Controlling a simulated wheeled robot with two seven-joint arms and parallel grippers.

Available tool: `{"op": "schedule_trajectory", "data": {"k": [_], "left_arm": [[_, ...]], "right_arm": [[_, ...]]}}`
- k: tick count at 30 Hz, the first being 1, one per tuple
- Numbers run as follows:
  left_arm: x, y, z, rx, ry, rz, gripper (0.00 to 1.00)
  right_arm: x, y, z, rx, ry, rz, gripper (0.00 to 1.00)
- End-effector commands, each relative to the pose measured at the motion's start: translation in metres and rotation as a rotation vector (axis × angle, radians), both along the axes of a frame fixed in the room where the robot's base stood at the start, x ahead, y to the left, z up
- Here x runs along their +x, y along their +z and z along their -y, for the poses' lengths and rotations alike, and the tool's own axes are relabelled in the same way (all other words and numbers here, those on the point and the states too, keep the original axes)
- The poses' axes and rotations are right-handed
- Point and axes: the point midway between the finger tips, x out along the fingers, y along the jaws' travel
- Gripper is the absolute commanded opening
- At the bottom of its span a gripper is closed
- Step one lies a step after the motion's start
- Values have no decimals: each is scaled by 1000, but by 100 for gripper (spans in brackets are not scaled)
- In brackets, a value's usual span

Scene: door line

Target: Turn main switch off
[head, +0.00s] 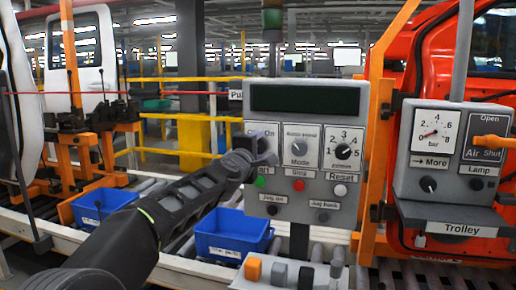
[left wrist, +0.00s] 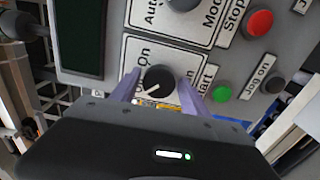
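The main switch is a dark round knob (left wrist: 159,81) with a white pointer line, on a white plate (left wrist: 190,58) of the grey control panel (head: 295,213). In the left wrist view the pointer aims to the lower left, away from the "On" mark. Any mark at the pointer's end is hidden by my gripper. My left gripper (left wrist: 160,84) has one finger on each side of the knob, with a narrow gap showing at each side. In the head view my left gripper (head: 262,160) covers the switch. My right gripper is not in view.
The panel also has a mode knob (head: 299,147), a zone knob (head: 342,151), a green start button (head: 260,181) and a red stop button (head: 298,185). A trolley box (head: 452,150) stands at the right. Blue bins (head: 232,236) lie below.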

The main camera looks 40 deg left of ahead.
Motion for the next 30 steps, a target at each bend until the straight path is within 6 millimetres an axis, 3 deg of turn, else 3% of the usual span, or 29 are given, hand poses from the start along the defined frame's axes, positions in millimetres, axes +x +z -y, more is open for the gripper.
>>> {"op": "schedule_trajectory", "data": {"k": [3, 14, 30], "left_arm": [[0, 0, 0, 1, 0, 0, 64], [-5, 2, 1, 2, 0, 2, 65], [-72, 1, 25, 2, 0, 0, 65]], "right_arm": [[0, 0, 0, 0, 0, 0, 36], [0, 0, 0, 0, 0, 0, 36], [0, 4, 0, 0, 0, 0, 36]]}}
